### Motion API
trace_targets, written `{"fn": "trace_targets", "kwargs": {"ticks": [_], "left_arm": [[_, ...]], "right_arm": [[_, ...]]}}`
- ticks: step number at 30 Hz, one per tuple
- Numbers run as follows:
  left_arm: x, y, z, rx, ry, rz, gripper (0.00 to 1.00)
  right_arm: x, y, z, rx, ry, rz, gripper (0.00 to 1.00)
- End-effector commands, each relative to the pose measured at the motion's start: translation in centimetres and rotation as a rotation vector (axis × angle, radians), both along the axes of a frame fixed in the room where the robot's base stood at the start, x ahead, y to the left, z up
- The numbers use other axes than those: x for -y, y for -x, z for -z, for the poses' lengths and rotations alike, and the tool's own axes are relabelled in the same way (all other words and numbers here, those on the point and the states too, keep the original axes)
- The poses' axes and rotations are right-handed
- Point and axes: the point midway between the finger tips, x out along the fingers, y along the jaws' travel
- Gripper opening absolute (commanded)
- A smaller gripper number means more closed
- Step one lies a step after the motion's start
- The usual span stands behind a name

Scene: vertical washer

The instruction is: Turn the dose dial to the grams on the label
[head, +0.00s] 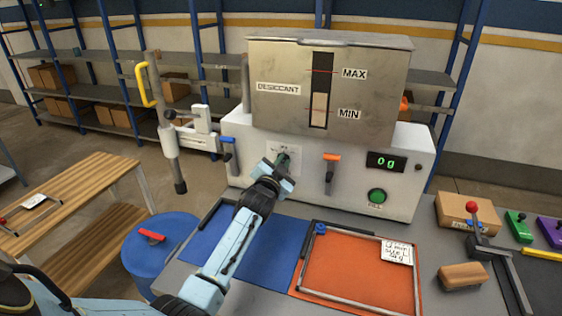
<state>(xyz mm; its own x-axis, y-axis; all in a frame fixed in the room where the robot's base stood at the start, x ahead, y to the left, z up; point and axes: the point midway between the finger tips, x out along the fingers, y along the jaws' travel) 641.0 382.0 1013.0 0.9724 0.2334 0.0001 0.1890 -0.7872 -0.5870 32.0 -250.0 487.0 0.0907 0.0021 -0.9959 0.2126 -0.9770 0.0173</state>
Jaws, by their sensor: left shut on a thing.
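The white desiccant machine (240,150) stands at the back of the workbench. My left gripper (282,164) reaches up to its front and is shut on the dose dial (284,157), a dark knob mostly hidden by the gripper. A pale scale plate (290,147) shows behind it, its marks too small to read. The display (386,161) reads 0 g in green. The label (397,251), a white card with handwriting too small to read surely, lies at the upper right of the orange mat (350,268). My right gripper is not in view.
A green button (377,196) and an orange-handled lever (331,159) are right of the dial. A metal hopper (380,95) with MAX and MIN marks sits on top. A blue mat (240,250) lies under my left arm. A brown block (462,276) lies at right.

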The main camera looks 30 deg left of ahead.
Motion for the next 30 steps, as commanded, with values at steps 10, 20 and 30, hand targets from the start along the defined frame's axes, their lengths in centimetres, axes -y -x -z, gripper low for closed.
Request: {"fn": "trace_targets", "kwargs": {"ticks": [10,20,30], "left_arm": [[0.19,-0.03,0.35,-0.049,-0.193,-0.001,0.0],[0.26,-0.04,0.42,-0.064,-0.253,-0.001,0.0],[0.27,-0.04,0.43,-0.065,-0.256,-0.001,0.0]], "right_arm": [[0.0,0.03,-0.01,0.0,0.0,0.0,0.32],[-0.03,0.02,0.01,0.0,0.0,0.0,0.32],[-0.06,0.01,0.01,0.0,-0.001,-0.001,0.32]]}}
